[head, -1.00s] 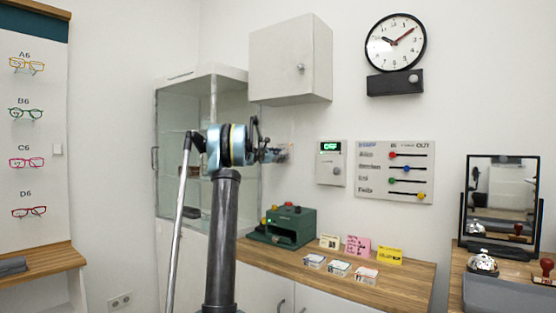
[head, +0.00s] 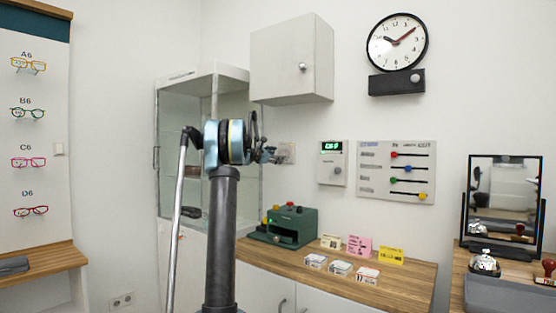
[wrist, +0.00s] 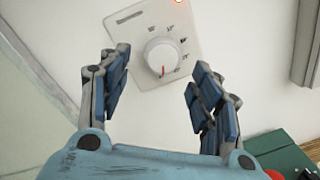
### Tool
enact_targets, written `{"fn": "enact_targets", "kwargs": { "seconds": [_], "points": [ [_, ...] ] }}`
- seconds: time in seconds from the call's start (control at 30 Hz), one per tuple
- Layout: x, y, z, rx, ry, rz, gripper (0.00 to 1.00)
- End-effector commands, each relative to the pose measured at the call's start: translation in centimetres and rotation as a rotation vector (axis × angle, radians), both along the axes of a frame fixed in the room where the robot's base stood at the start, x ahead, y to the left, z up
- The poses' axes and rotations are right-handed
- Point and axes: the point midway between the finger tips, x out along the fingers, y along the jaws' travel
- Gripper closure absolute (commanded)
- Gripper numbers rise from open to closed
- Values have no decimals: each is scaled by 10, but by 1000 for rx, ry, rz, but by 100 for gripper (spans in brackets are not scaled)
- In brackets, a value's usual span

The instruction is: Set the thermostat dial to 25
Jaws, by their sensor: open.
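The thermostat is a pale wall plate (wrist: 185,30) with a round white dial (wrist: 162,56), seen in the wrist view. The dial's red pointer points down in that picture, near the last marks of the scale; the numbers are too blurred to read. In the head view the small plate (head: 287,153) behind my gripper (head: 268,155) appears to be this thermostat. My gripper (wrist: 159,60) is open and empty. In the wrist view its fingers stand to the left and right of the dial, apart from it. The head view does not show the dial's setting.
A wall cabinet (head: 290,60) hangs above and a glass cabinet (head: 185,130) stands at left. A green box (head: 288,226) and several cards sit on the wooden counter (head: 330,275) below. A plate with a green display (head: 332,163) and a slider board (head: 396,170) are right.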

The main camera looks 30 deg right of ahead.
Motion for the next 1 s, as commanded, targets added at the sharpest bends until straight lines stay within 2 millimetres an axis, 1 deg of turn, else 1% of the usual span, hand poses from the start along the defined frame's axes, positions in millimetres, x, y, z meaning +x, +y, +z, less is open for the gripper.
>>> {"fn": "enact_targets", "kwargs": {
  "seconds": [0.03, 0.2, 0.3, 0.43, 0.6, 1.0],
  "points": [
    [-3, 11, 0, 1, 0, 3, 42],
    [-12, 43, 1, 0, 0, 4, 42],
    [-18, 59, 1, 0, 1, 3, 42],
    [-22, 73, 1, 0, 1, 3, 42],
    [-25, 83, 1, 0, 1, 1, 42],
    [-25, 84, 2, 0, 0, 1, 42]
  ]
}}
